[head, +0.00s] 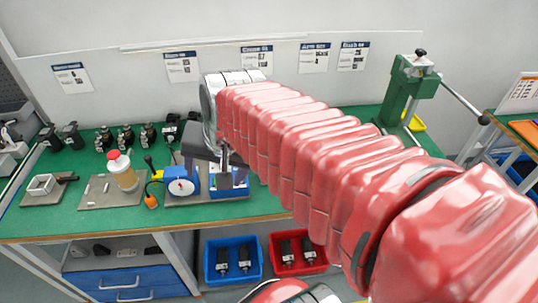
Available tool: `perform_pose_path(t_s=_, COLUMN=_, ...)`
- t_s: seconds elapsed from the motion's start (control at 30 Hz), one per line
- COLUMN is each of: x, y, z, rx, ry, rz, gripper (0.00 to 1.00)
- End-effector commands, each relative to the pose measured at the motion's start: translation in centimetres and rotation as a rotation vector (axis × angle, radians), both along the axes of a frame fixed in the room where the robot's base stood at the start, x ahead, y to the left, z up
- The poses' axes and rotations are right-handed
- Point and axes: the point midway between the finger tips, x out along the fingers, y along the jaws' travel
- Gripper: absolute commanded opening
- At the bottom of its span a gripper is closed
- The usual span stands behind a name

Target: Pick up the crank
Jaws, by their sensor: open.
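My red-sleeved arm reaches across the green workbench (90,218) from the right. I cannot tell whether the fingers touch anything.
A jar with a red lid (122,172) stands on a grey plate left of the device. Several black units (125,137) line the back. A green press (405,95) stands at right. Blue (233,278) and red (298,268) bins sit below. The front left bench edge is clear.

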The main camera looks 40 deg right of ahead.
Motion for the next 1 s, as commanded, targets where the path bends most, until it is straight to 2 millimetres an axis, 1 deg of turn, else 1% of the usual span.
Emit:
perform_pose_path(t_s=0.03, x=0.6, y=-1.1, z=-0.2, rx=0.04, ry=0.011, rz=-0.092, gripper=0.7)
perform_pose_path(t_s=0.2, x=2.5, y=-4.4, z=-0.4, rx=0.179, ry=0.034, rz=-0.401, gripper=0.7)
perform_pose_path(t_s=0.37, x=4.0, y=-8.0, z=-1.0, rx=0.307, ry=0.052, rz=-0.694, gripper=0.7)
perform_pose_path(t_s=0.5, x=5.0, y=-11.5, z=-1.6, rx=0.421, ry=0.063, rz=-0.955, gripper=0.7)
perform_pose_path(t_s=0.57, x=5.4, y=-13.0, z=-1.9, rx=0.468, ry=0.067, rz=-1.064, gripper=0.7)
perform_pose_path(t_s=0.73, x=6.0, y=-17.7, z=-3.1, rx=0.607, ry=0.077, rz=-1.38, gripper=0.7)
perform_pose_path(t_s=0.9, x=6.0, y=-22.6, z=-4.5, rx=0.745, ry=0.085, rz=-1.689, gripper=0.7)
perform_pose_path(t_s=1.0, x=5.8, y=-25.0, z=-5.2, rx=0.814, ry=0.087, rz=-1.838, gripper=0.7)
